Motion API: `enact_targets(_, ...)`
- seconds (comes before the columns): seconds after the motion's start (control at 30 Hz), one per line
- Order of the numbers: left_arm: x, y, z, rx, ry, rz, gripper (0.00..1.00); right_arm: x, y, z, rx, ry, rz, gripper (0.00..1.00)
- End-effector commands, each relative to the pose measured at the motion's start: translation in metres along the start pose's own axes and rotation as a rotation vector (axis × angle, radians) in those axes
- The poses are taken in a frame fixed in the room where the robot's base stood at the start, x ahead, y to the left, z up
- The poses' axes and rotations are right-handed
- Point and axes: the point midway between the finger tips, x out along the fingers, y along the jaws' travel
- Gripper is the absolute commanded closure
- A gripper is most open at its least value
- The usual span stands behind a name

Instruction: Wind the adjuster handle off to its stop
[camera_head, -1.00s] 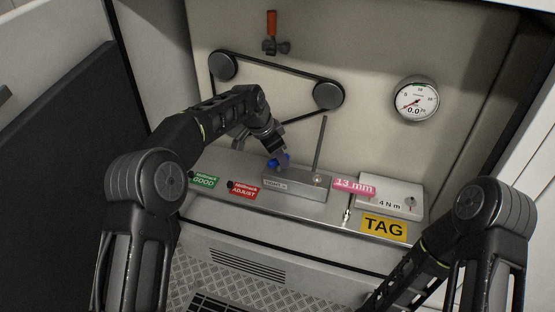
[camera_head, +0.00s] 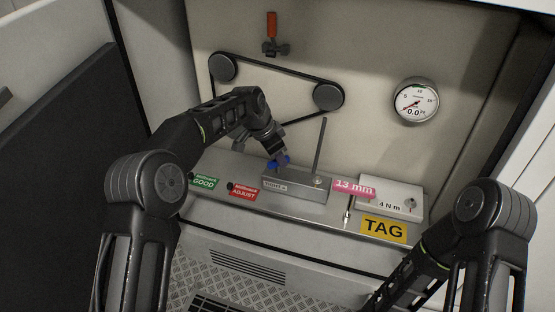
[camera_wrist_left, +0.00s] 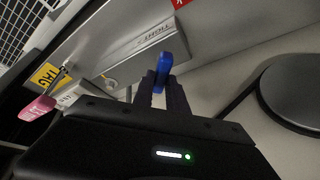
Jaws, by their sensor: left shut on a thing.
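The adjuster is a grey metal block (camera_head: 297,184) on the shelf, with a label on its front that seems to read "TIGHT". Its blue handle (camera_head: 279,163) is at the left end of the block. It shows as an upright blue piece in the left wrist view (camera_wrist_left: 164,70). My left gripper (camera_head: 277,157) comes down from above and is shut on the blue handle; its dark fingers (camera_wrist_left: 163,94) stand around the handle's lower part in the wrist view. My right arm is at the right, but its gripper is out of the picture.
A black belt (camera_head: 282,72) runs over pulleys on the back wall. A thin upright rod (camera_head: 319,146) stands behind the block. A pink 13 mm tag (camera_head: 354,187), a white 4 Nm box (camera_head: 391,194), a yellow TAG plate (camera_head: 384,228) and a gauge (camera_head: 415,102) are at the right.

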Motion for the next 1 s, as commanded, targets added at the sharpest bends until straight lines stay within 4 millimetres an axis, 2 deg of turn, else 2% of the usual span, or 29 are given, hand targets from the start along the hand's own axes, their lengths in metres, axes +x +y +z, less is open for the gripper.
enact_targets(0.27,-0.0018,-0.004,-0.0005,-0.008,0.003,-0.015,1.0,0.0002,0.0001,0.0,0.0,0.0,0.0,0.55)
enact_targets(0.47,-0.0025,-0.0046,-0.0012,-0.119,-0.006,-0.064,1.0,0.0006,0.0002,0.0,0.0,0.0,0.0,0.55)
enact_targets(0.77,-0.0029,-0.0056,-0.0009,-0.142,-0.007,-0.074,1.0,0.0003,0.0001,0.0,0.0,0.0,0.0,0.55)
enact_targets(1.0,-0.0034,-0.0062,-0.001,-0.263,-0.017,-0.123,1.0,-0.0013,-0.0005,0.0,0.0,0.0,0.0,0.55)
